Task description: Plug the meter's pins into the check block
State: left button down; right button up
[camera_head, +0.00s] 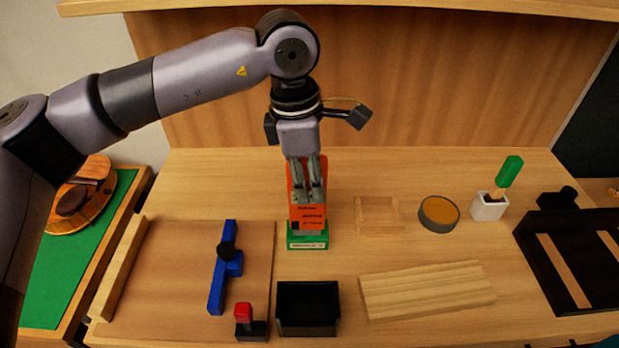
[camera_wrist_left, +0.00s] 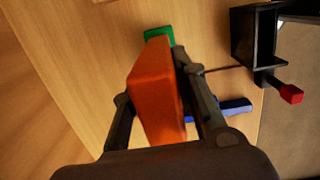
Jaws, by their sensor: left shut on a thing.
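The orange meter (camera_head: 309,214) is upright in my left gripper (camera_head: 309,192), whose fingers are shut on its upper part. It also shows in the left wrist view (camera_wrist_left: 153,92) between the two fingers. The green check block (camera_head: 307,241) is on the bench directly below and around the meter's lower end in the head view. Its green end shows past the meter in the left wrist view (camera_wrist_left: 158,36). The pins are hidden, and I cannot tell whether they are in the block or just above it. My right gripper is not in view.
A black open bin (camera_head: 308,332), a blue tool (camera_head: 217,290) and a red-topped clamp (camera_head: 243,315) are in front. A shallow wooden tray (camera_head: 377,228), a round tin (camera_head: 439,214) and a white holder (camera_head: 488,208) stand to the right. A wood slab (camera_head: 427,291) lies front right.

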pick_arm(q)
jog(key=shift+r+p, duration=1.8)
jog(key=shift+r, duration=1.7)
